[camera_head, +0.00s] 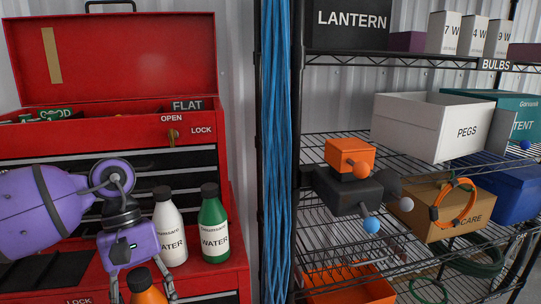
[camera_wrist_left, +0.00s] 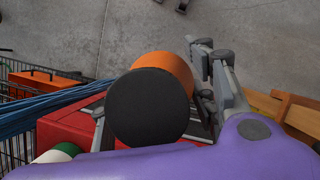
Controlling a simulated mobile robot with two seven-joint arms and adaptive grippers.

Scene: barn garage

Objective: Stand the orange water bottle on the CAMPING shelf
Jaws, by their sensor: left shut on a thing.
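The orange water bottle (camera_head: 148,294) with its black cap is at the bottom edge of the head view, its lower part cut off. In the left wrist view the bottle (camera_wrist_left: 166,66) shows behind its large black cap. My left gripper (camera_head: 150,285) is shut on it; one finger shows to its right in the wrist view. I cannot tell whether the bottle touches anything below. The wire rack's middle shelf (camera_head: 345,148) holds the PEGS box (camera_head: 425,125) and the teal TENT box (camera_head: 513,103). No CAMPING label is readable. My right gripper is not in view.
A white bottle (camera_head: 167,228) and a green bottle (camera_head: 214,228) stand on the red tool chest (camera_head: 110,55). Blue cables (camera_head: 275,150) hang before the rack's post. An orange box (camera_head: 350,154) sits on a dark block (camera_head: 345,190) at the rack's left.

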